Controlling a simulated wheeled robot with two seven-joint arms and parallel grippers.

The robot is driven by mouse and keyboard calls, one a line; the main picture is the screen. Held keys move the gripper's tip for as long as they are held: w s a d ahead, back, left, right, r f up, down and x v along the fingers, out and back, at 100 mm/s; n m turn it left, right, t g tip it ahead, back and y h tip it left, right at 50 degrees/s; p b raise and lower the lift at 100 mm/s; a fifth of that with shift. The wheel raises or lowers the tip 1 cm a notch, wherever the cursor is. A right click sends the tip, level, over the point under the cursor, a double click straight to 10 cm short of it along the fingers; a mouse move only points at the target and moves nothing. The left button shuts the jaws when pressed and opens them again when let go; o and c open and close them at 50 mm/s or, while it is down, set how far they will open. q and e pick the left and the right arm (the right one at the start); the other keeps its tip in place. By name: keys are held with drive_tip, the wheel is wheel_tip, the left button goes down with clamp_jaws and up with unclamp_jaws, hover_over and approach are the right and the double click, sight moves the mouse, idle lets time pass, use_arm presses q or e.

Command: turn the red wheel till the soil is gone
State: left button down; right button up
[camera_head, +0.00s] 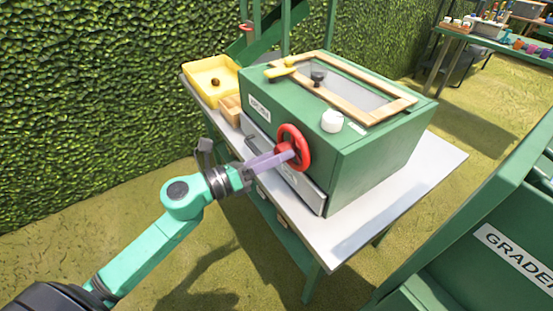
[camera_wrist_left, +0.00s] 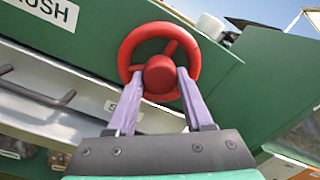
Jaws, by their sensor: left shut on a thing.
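The red wheel (camera_head: 294,148) is a spoked ring with a hub on the front of the green brush machine (camera_head: 370,160). My left gripper (camera_head: 286,150) reaches it from the front left. In the left wrist view the purple fingers of my left gripper (camera_wrist_left: 163,82) are shut on the hub of the red wheel (camera_wrist_left: 160,48), one on each side. The top of the machine has a wooden-framed grey screen (camera_head: 350,95) with a small dark object (camera_head: 318,77) at it. I cannot tell any soil. My right gripper is not in view.
A yellow tray (camera_head: 232,68) with a small brown thing in it stands behind the machine at left. A white cup-like object (camera_head: 332,121) and a yellow-handled tool (camera_head: 281,71) lie on top. The grey table (camera_head: 365,232) is bare at front right. A green grader (camera_head: 490,240) stands at right.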

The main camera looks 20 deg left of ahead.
use_arm(q)
drive_tip(key=shift+f, duration=0.1)
idle(0.3)
drive_tip(key=shift+c, duration=1.5)
unclamp_jaws()
drive_tip(key=b+v, duration=0.3)
drive_tip(key=v, duration=1.1)
drive_tip(key=shift+s+a, duration=0.2)
drive_tip(key=shift+s, duration=0.05)
